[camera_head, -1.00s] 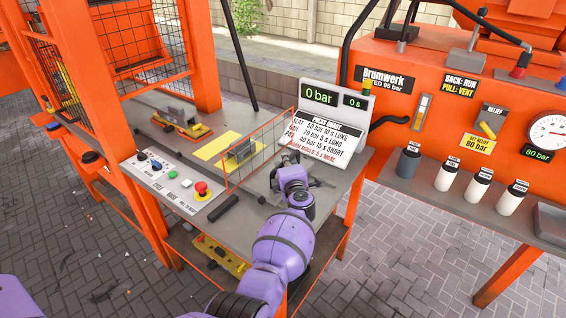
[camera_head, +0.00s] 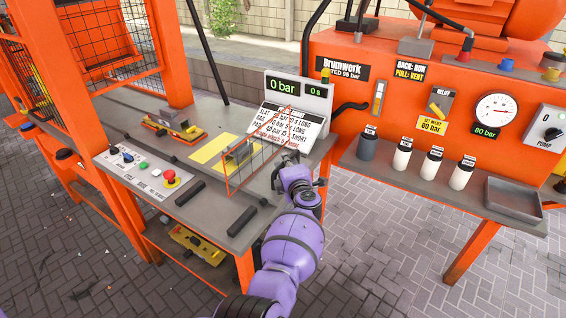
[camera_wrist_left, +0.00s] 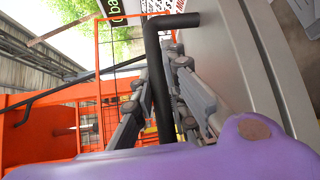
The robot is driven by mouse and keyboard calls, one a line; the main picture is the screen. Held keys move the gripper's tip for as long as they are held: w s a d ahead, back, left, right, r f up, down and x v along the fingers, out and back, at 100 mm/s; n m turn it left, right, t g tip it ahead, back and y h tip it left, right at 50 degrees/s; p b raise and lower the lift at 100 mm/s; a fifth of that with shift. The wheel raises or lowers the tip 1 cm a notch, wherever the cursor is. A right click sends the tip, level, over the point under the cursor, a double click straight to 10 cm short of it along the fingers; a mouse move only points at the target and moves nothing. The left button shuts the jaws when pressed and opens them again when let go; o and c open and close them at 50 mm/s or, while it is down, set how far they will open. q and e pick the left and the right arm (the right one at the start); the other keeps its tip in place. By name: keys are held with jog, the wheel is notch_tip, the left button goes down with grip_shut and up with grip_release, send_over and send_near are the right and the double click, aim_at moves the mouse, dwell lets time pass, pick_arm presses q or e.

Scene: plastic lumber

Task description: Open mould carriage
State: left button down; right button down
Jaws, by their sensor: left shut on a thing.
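The mould carriage carries a grey and yellow mould (camera_head: 176,127) and a yellow plate (camera_head: 212,149). A grey block (camera_head: 240,154) stands behind the carriage's orange mesh guard (camera_head: 258,160). My left gripper (camera_head: 281,179) is at the right end of the guard in the head view. In the left wrist view its fingers (camera_wrist_left: 160,95) are shut on a bent black handle (camera_wrist_left: 158,62). The exact grip contact is partly hidden. My right gripper is in neither view.
A control panel with a red button (camera_head: 170,178) lies left. Two black bars (camera_head: 242,220) lie near the bench's front. A display board (camera_head: 292,118) stands behind my gripper. An orange press unit (camera_head: 400,110) with several bottles and a tray (camera_head: 513,198) is right.

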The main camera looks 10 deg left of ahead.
pick_arm(q)
jog(key=shift+d, duration=0.15)
jog(key=c, duration=1.7)
grip_release()
jog(key=shift+s+d, duration=0.25)
jog(key=shift+s, duration=0.3)
jog(key=shift+v, duration=3.15)
